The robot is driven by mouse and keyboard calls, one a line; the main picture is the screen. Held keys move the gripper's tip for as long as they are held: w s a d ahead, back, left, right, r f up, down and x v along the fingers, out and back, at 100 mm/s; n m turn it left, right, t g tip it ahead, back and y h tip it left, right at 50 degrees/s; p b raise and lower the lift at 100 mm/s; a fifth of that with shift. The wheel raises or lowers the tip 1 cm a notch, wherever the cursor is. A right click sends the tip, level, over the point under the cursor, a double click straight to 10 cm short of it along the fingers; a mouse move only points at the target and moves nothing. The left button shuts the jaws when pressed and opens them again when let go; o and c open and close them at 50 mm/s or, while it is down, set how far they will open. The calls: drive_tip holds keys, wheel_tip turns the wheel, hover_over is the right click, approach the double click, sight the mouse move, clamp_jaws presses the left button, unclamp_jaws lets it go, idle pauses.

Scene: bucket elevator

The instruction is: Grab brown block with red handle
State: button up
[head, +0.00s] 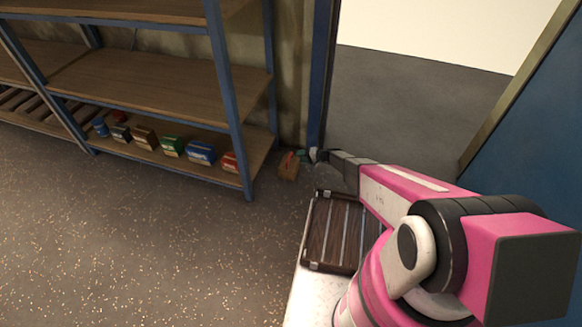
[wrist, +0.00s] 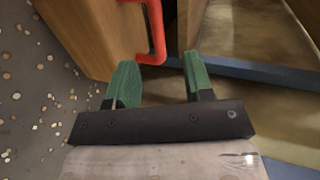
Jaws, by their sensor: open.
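The brown block (head: 288,171) stands on the floor by the wall, between the shelf and the blue door frame. Its red handle (head: 287,158) faces up in the head view. In the wrist view the brown block (wrist: 90,35) fills the upper left, and the red handle (wrist: 157,35) sticks out from it. My gripper (wrist: 159,68) is open and empty, with green finger pads. The handle's lower end shows between the two fingertips, nearer the left one. How deep it lies between them I cannot tell. In the head view my gripper (head: 309,156) is just right of the block.
A blue-framed shelf (head: 160,73) with wooden boards holds several small boxes on its lowest board, left of the block. A blue door frame (head: 321,75) rises close behind my gripper. Open speckled floor (head: 130,235) lies at the front left.

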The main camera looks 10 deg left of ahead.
sight(290, 157)
drive_tip(key=x, duration=0.8)
drive_tip(key=shift+w+f, duration=0.1)
drive_tip(key=shift+f, duration=0.05)
drive_tip(key=shift+d, duration=0.1)
clamp_jaws()
drive_tip(key=shift+f, duration=0.1)
idle(1.0)
